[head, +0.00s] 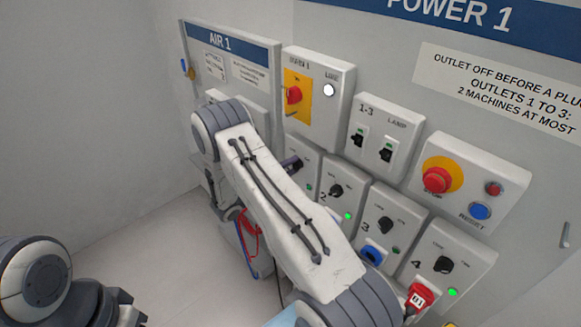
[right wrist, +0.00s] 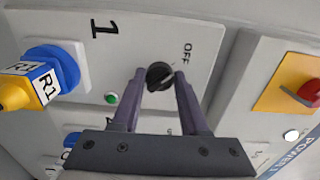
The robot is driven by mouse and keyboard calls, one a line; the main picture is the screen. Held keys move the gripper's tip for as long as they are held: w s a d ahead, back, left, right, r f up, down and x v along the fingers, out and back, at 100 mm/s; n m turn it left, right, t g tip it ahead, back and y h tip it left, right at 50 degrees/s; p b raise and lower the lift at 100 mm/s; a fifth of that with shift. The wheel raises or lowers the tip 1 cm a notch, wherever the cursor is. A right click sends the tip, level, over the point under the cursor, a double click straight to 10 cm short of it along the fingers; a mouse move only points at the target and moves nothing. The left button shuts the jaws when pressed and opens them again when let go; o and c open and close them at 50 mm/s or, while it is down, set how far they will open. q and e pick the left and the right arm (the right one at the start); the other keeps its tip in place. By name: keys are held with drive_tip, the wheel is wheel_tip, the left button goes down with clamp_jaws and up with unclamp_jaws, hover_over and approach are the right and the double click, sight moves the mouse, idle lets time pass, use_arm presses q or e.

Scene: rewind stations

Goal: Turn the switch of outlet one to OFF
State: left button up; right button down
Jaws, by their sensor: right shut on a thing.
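The outlet one panel (right wrist: 205,40) is marked 1 in the right wrist view, with a black rotary switch (right wrist: 160,75) and an OFF label close to it. My right gripper (right wrist: 158,82) is shut on this switch, one finger on each side. I cannot tell which way the switch points. A dull green lamp (right wrist: 112,98) sits on the panel.
A blue plug with a yellow end marked R1 (right wrist: 45,78) sits beside outlet one's switch. Outlets 2 (head: 336,190), 3 (head: 385,225) and 4 (head: 443,264) stand to the right. Above are a yellow-and-red main switch (head: 294,95) and a red stop button (head: 437,180).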

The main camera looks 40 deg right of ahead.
drive_tip(key=shift+c, duration=2.1)
unclamp_jaws()
drive_tip(key=a+b, duration=0.4)
drive_tip(key=a, duration=0.6)
drive_tip(key=shift+s+a, duration=0.3)
drive_tip(key=shift+s, duration=0.1)
